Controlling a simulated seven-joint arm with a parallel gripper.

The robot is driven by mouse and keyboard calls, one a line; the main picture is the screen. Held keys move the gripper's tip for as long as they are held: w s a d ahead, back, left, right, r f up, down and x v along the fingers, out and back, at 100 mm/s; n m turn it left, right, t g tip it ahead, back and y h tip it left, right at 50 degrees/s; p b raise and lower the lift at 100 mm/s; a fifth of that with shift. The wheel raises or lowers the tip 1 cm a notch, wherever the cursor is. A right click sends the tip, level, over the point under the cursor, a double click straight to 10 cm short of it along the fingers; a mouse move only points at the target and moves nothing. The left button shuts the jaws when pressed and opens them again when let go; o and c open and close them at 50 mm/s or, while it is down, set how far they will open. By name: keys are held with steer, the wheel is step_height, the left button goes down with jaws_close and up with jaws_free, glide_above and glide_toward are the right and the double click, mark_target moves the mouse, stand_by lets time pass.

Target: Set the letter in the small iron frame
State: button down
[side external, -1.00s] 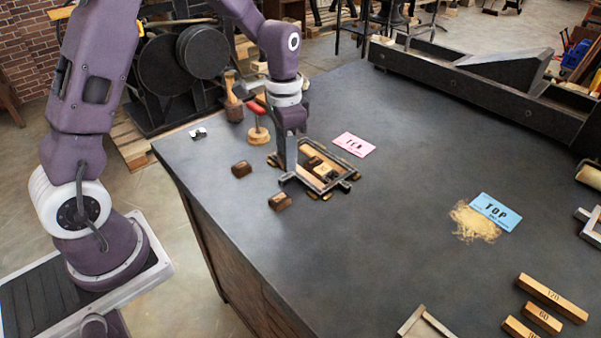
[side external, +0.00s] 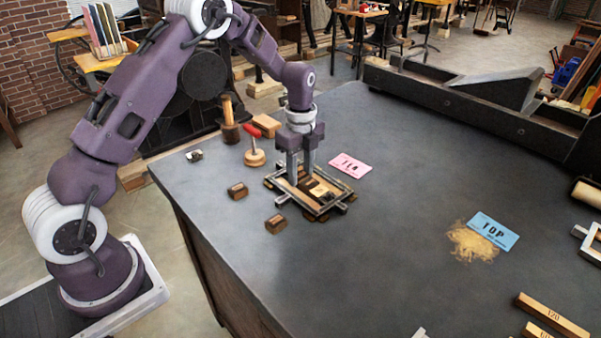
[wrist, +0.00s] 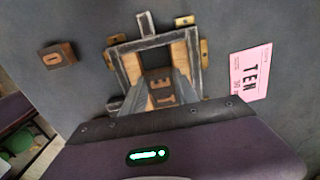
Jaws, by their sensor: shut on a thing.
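The small iron frame (side external: 335,205) lies on the dark bench with pale wood strips inside; it also shows in the wrist view (wrist: 121,76). My gripper (side external: 301,178) reaches down into the frame, both fingers at its inner left part. In the wrist view my gripper (wrist: 160,93) is shut on a dark-faced letter block (wrist: 158,73) with pale marks, inside the frame's outline. Its exact letter and whether it touches the bottom cannot be told. Two loose brown letter blocks (side external: 237,190) (side external: 275,224) lie left and in front of the frame; one shows in the wrist view (wrist: 57,55).
A pink card (side external: 350,165) reading TEN in the wrist view (wrist: 250,73) lies close behind the frame. A red-handled stamp (side external: 255,157) stands behind left. A blue TOP card (side external: 493,232) lies beside sawdust-like powder (side external: 470,243). The bench between is clear.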

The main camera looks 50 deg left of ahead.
mark_target(300, 174)
steer(key=shift+f, duration=0.3)
steer(key=shift+s+f, duration=0.2)
steer(key=shift+f, duration=0.35)
steer(key=c, duration=0.9)
jaws_free()
steer(key=shift+c, duration=0.2)
step_height(300, 174, up, 13)
steer(key=s+d+r+n+t, duration=0.1)
steer(key=s+d+r+n, duration=0.2)
steer(key=s+r, duration=0.25)
steer(key=s+d+r+n+t, duration=0.1)
steer(key=s+d+r+n, duration=0.1)
steer(key=s+r+n, duration=0.3)
steer(key=s+d+n+t, duration=0.1)
steer(key=s+n, duration=0.4)
steer(key=s, duration=0.5)
steer(key=s+d+n+t, duration=0.2)
steer(key=s+n, duration=0.3)
steer(key=s, duration=0.5)
steer(key=shift+s+d+t, duration=0.2)
steer(key=shift+d+t, duration=0.1)
steer(key=shift+d, duration=0.25)
